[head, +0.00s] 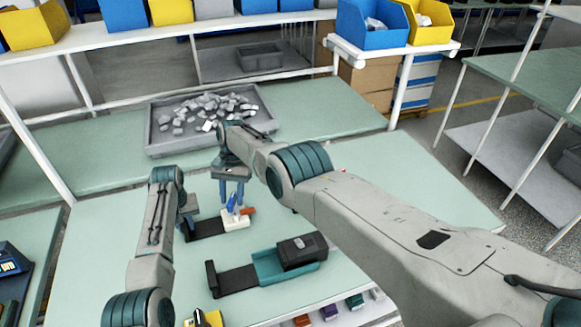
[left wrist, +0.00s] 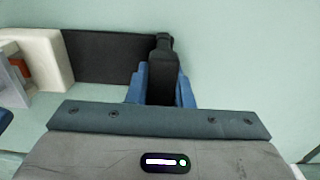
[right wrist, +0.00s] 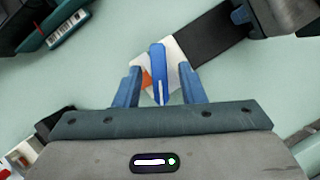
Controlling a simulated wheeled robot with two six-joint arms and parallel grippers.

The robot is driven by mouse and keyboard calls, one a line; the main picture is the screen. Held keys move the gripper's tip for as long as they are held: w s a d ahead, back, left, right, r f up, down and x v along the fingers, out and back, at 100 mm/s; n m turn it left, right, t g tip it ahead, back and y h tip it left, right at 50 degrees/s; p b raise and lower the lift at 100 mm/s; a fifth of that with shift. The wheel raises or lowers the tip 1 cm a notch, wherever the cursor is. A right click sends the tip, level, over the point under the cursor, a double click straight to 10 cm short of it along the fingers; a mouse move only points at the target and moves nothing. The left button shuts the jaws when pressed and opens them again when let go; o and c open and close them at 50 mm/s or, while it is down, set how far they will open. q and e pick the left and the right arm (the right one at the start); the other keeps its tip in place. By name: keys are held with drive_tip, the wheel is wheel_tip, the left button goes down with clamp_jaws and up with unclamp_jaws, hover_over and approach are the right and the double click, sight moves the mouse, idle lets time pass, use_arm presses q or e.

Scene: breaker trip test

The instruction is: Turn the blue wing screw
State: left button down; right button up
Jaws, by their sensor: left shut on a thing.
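The blue wing screw (head: 232,200) stands on a white block (head: 236,222) with an orange part (head: 248,211). A black plate (head: 206,228) runs left from the block to an upright black tab (left wrist: 162,75). My left gripper (left wrist: 161,90) is shut on this tab. My right gripper (right wrist: 160,90) points down over the white block, jaws open. In the right wrist view the blue wing (right wrist: 158,65) shows between its two fingers, with a gap on each side. How deep the fingers reach around it is hard to tell.
A teal-and-black fixture (head: 268,266) lies on the table in front of the white block. A grey tray (head: 157,150) of grey pieces stands behind. A yellow-and-black object (head: 205,319) is at the front edge. The table at right is clear beyond my right arm.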

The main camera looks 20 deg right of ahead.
drive_tip(key=shift+w+f+m, duration=0.1)
drive_tip(key=shift+m, duration=0.3)
drive_tip(key=shift+m, duration=0.3)
drive_tip(key=m+t+y, duration=0.1)
drive_tip(key=m, duration=0.2)
drive_tip(key=shift+d, duration=0.1)
drive_tip(key=m, duration=0.2)
drive_tip(key=m+t+y, duration=0.1)
drive_tip(key=m+t, duration=0.1)
drive_tip(key=m, duration=0.1)
drive_tip(key=shift+s+m, duration=0.3)
drive_tip(key=shift+s, duration=0.05)
drive_tip(key=v, duration=1.2)
drive_tip(key=d+f+n+t+h, duration=0.1)
drive_tip(key=d+f+n, duration=0.1)
drive_tip(key=d, duration=1)
drive_tip(key=d+f+n+t+h, duration=0.1)
drive_tip(key=d+f+n+h, duration=0.1)
drive_tip(key=d, duration=1.1)
drive_tip(key=shift+s+n, duration=0.15)
drive_tip(key=shift+n, duration=0.15)
drive_tip(key=shift+f, duration=0.15)
